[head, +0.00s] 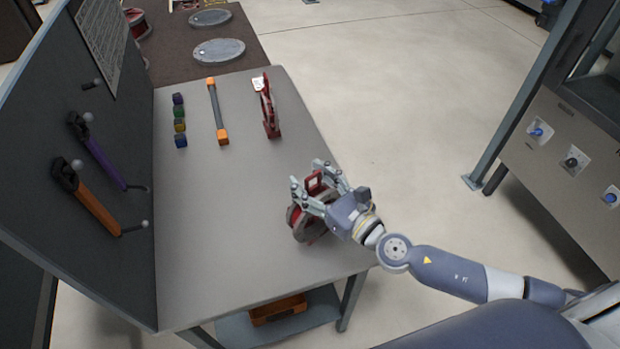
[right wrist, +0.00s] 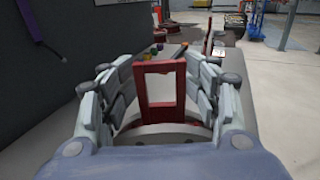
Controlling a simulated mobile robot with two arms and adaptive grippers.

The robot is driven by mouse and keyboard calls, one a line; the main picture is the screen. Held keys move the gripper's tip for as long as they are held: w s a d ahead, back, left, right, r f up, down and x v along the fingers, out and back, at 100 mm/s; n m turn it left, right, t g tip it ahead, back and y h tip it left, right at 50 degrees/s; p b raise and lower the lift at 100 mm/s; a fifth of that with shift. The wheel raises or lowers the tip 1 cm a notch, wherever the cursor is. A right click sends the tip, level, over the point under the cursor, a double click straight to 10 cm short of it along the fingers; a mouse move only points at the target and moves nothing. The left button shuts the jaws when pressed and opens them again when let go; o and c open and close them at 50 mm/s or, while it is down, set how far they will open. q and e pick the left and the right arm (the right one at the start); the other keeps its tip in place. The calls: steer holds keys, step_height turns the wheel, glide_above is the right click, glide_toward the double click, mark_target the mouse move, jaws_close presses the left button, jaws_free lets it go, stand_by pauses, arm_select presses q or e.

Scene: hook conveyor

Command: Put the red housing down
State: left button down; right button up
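The red housing (head: 296,222) has a round body and an upright rectangular red frame on top. It is at the table's (head: 215,260) near right part, upright and apparently resting on the top. My right gripper (head: 315,180) is over it, with one finger on each side of the frame. In the right wrist view the red frame (right wrist: 160,65) stands between the fingers, with narrow gaps at its sides, so the gripper looks open around it. The round body's lower part is partly hidden by the gripper. My left gripper is not in view.
Another red part (head: 269,112) stands at the table's far right. An orange-ended bar (head: 215,107) and several small coloured blocks (head: 179,122) lie to its left. A grey panel (head: 110,195) with hanging tools borders the left edge. The table's middle is clear.

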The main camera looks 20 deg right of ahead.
steer(key=shift+r, duration=0.15)
steer(key=b+v, duration=0.5)
steer(key=v, duration=0.7)
steer(key=shift+w, duration=0.1)
stand_by(0.5)
